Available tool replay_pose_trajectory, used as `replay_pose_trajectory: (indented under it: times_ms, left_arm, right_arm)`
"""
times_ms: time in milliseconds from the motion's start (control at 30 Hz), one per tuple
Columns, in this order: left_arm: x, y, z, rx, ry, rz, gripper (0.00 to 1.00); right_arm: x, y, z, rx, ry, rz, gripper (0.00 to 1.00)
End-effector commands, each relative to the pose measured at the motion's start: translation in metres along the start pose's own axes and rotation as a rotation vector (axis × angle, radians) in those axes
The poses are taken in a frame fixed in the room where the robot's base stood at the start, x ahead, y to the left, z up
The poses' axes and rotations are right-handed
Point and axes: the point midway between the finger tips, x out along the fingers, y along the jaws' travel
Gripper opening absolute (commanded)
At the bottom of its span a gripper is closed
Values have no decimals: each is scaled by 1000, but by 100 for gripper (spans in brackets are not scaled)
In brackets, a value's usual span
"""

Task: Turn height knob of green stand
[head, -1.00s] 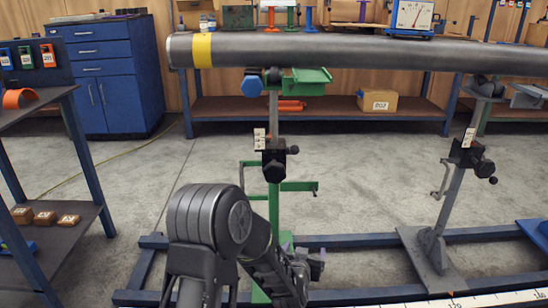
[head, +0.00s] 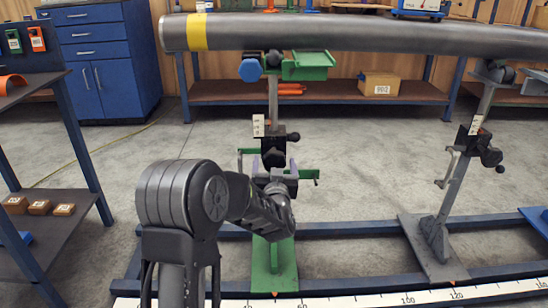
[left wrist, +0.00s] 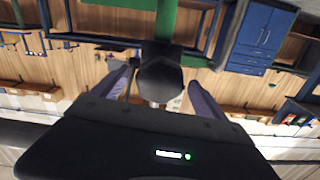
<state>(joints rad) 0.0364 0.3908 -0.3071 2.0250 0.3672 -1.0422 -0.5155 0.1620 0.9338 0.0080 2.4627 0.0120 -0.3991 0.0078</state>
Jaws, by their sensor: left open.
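The green stand (head: 274,262) stands on the blue floor frame under the left end of the pipe. Its black height knob (head: 273,148) sits partway up the post, just above and behind my left gripper (head: 275,178) in the head view. My left gripper is open, its two fingers reaching toward the knob. In the left wrist view, which looks upside down, the black faceted knob (left wrist: 160,72) lies between the two spread fingers (left wrist: 160,92), with gaps at both sides. The green post shows behind it. I cannot tell how deep the knob is between the fingers. My right gripper is out of view.
A grey pipe (head: 360,34) with a yellow band runs across above the stand. A blue knob (head: 250,70) hangs beneath it. A grey stand (head: 436,238) stands to the right. A shelf rack (head: 70,220) is at left. A white ruler (head: 400,300) lies along the front.

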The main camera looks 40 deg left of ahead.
Motion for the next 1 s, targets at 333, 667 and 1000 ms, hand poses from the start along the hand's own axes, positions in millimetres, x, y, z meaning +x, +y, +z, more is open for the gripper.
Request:
replay_pose_trajectory:
  times_ms: [333, 667, 1000]
  left_arm:
    - [48, 0, 2, 0, 0, -1, 84]
    - [52, 0, 0, 0, 0, 1, 84]
    - [51, 0, 0, 0, 0, 1, 56]
  right_arm:
    - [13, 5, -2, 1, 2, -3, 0]
    - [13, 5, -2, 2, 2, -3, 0]
    - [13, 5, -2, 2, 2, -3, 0]
